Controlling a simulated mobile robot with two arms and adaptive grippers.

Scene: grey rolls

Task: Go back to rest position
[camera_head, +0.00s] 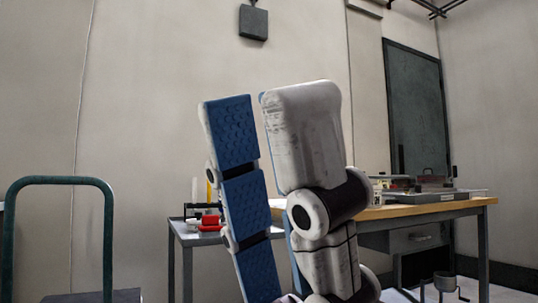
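My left gripper (260,97) stands large in the middle of the head view, its fingers pointing up. One finger shows its blue textured pad. The other, nearer one shows its worn grey-white back and a dark joint. The pad face is bare and a gap lies between the fingers, so it looks open and empty. My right gripper is not in view. No grey rolls show.
A wooden-topped workbench (430,209) with a drawer and tools stands behind on the right. A small grey table (190,236) with red items is partly hidden by the gripper. A green cart handle (62,181) rises at left. A dark door (416,110) is at the back.

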